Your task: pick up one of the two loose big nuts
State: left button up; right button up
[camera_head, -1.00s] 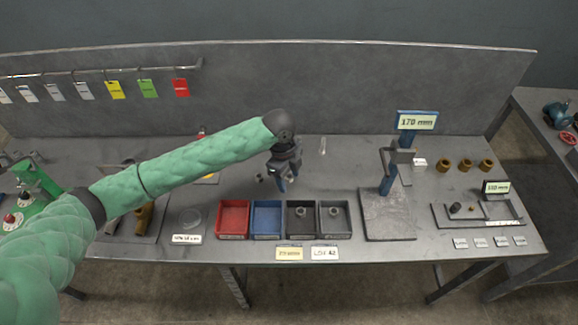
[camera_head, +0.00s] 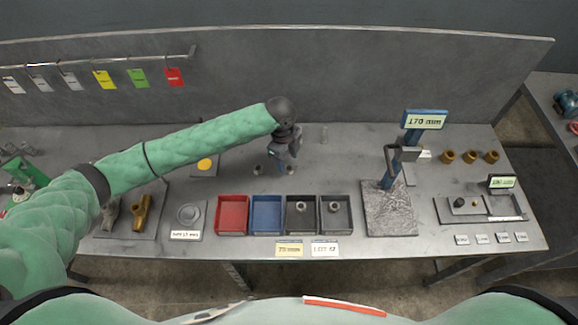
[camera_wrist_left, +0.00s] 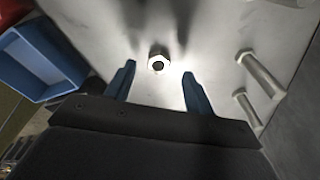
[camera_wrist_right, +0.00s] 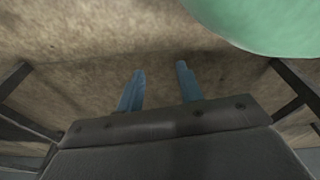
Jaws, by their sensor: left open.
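Two small grey nuts sit on the grey bench behind the bins, one left (camera_head: 257,169) and one right (camera_head: 290,170) of my left gripper (camera_head: 279,167). In the left wrist view, one hexagonal nut (camera_wrist_left: 158,61) lies flat on the bench, roughly centred between the open fingertips of the left gripper (camera_wrist_left: 159,70) and slightly beyond them. The fingers do not touch it. I cannot tell which of the two nuts this is. My right gripper (camera_wrist_right: 160,72) is open and empty, over bare floor, and outside the head view.
Red (camera_head: 232,200), blue (camera_head: 266,198) and two dark bins stand at the bench front; each dark bin holds a nut-like part. Two pale bolt-like pieces (camera_wrist_left: 262,75) show right of the nut in the left wrist view. A stand (camera_head: 390,222) is farther right.

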aim_at(288, 168)
pick_arm(q)
jog(key=shift+s+d+f+p, duration=0.15)
jog(key=shift+f+p, duration=0.4)
jog(key=shift+f, duration=0.95)
pick_arm(e)
jog(key=s, duration=0.3)
jog(key=s+f, duration=0.1)
jog(key=shift+s+d, duration=0.15)
jog(key=shift+d, duration=0.2)
jog(key=shift+r, duration=0.1)
pick_arm(q)
jog(key=c, duration=1.1)
jog(key=shift+r, duration=0.1)
